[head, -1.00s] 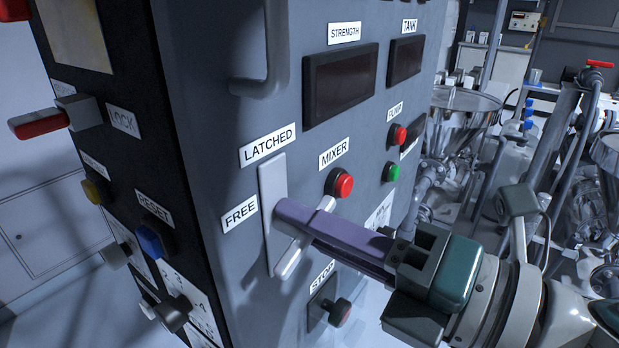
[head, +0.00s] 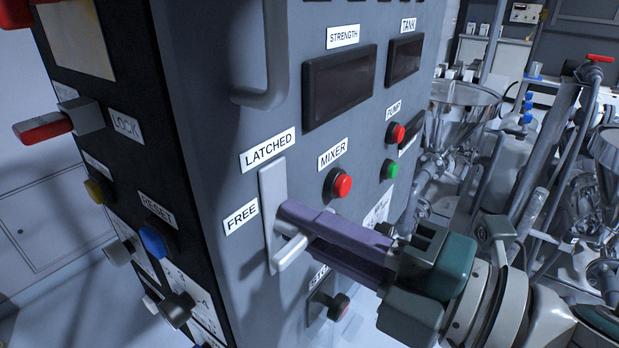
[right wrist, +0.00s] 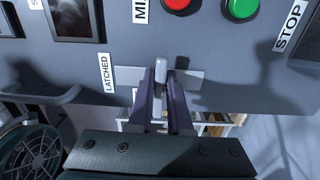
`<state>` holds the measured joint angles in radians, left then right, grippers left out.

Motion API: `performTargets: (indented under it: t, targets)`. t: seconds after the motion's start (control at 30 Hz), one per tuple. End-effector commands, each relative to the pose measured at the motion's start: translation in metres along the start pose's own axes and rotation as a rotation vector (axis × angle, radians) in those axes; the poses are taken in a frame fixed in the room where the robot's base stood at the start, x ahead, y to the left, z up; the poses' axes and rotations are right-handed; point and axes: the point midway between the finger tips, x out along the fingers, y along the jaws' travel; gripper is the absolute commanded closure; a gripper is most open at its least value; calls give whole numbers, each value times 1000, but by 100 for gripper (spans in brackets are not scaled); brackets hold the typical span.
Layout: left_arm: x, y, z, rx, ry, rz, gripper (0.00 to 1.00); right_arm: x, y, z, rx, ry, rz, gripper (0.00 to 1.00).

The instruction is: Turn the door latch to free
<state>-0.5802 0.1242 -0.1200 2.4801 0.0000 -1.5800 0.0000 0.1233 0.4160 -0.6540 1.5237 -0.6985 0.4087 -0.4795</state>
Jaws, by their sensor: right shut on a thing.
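The door latch is a pale grey lever (head: 291,253) on an upright light plate (head: 271,190) on the grey cabinet front. The LATCHED label (head: 268,149) is beside the plate's top and the FREE label (head: 241,217) is to its left. The lever slants, its lower-left end sticking out below the fingers. My right gripper (head: 299,228) is shut on the lever, with purple fingers on both sides of it. In the right wrist view, the lever (right wrist: 161,72) stands between the two fingers (right wrist: 160,98). The fingers hide part of the lever in the head view. My left gripper is out of view.
A red MIXER button (head: 341,184) is just above the fingers, and a STOP knob (head: 338,307) is below them. A fixed door handle (head: 265,95) projects higher up. Red and green buttons are at the right. Steel hoppers and pipes stand behind.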

Motion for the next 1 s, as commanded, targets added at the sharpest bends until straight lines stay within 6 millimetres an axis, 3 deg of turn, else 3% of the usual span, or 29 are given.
performTargets:
  t: [0.2, 0.23, 0.47, 0.77, 1.0]
  targets:
    - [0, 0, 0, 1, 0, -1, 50, 0, 0, 0, 0, 0, 0, 100]
    - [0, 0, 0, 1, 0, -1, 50, 0, 0, 0, 0, 0, 0, 80]
    - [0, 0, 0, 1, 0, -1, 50, 0, 0, 0, 0, 0, 0, 54]
    - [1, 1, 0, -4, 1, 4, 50, -3, -1, 0, -1, 0, -1, 53]
    - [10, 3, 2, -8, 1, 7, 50, -43, -4, 0, 0, 0, -5, 53]
